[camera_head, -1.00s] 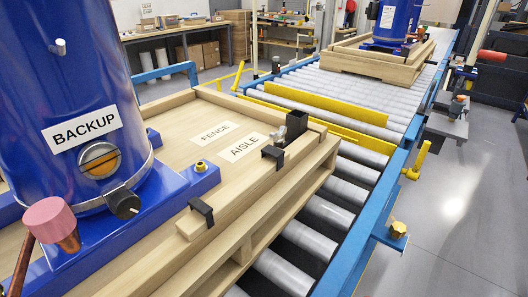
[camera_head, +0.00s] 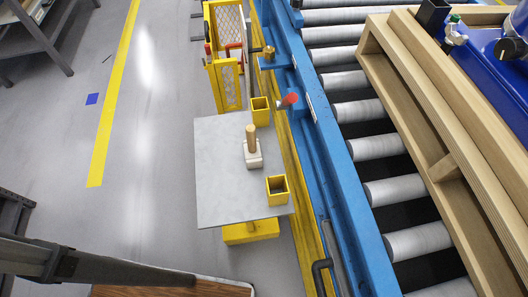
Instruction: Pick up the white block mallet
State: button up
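The white block mallet (camera_head: 253,153) stands on a small grey table (camera_head: 216,172) beside the roller conveyor. Its pale block head rests on the tabletop and its wooden handle points up, towards the top of the picture. It stands between two yellow square holders at the table's right side, apart from both. My gripper is not in view.
The yellow holders (camera_head: 278,189) and (camera_head: 260,111) stand on the table's right edge. The blue conveyor rail (camera_head: 345,190) runs close along its right. A yellow mesh frame (camera_head: 228,55) stands behind. Open grey floor (camera_head: 150,165) lies left, with a dark bench (camera_head: 50,30) at upper left.

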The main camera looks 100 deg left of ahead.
aim_at(252, 146)
jog(key=k+l+u, duration=0.15)
jog(key=u, duration=1.95)
jog(key=k+j+u, duration=0.25)
jog(key=k+j, duration=0.3)
